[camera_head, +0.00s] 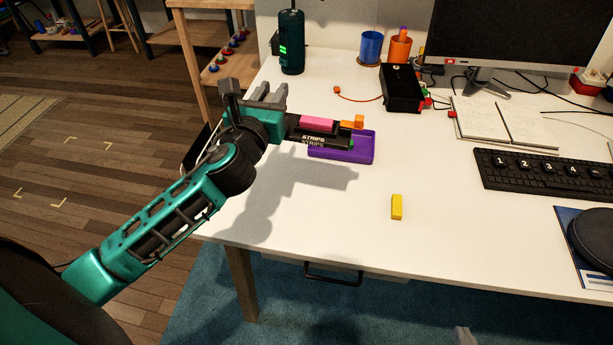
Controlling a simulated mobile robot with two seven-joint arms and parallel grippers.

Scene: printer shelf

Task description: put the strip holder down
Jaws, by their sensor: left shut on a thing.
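The strip holder (328,138) is a black piece with "STRIPS" lettering in white on its side. A pink strip (319,124) lies along its top, and an orange piece (353,122) shows at its far end. My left gripper (291,129) is shut on the near end of the holder and holds it above the white table; a shadow falls on the table below the arm. A purple tray (358,152) lies beyond and partly behind the holder. A grey tip at the bottom edge may be my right gripper (464,337); its jaws cannot be made out.
A yellow block (397,207) stands alone on the white table (325,215). Behind are a black box (402,88), blue cup (370,47), orange cup (398,50) and dark green cylinder (291,45). A notebook (505,122) and keyboard (540,175) are right. The table's front middle is free.

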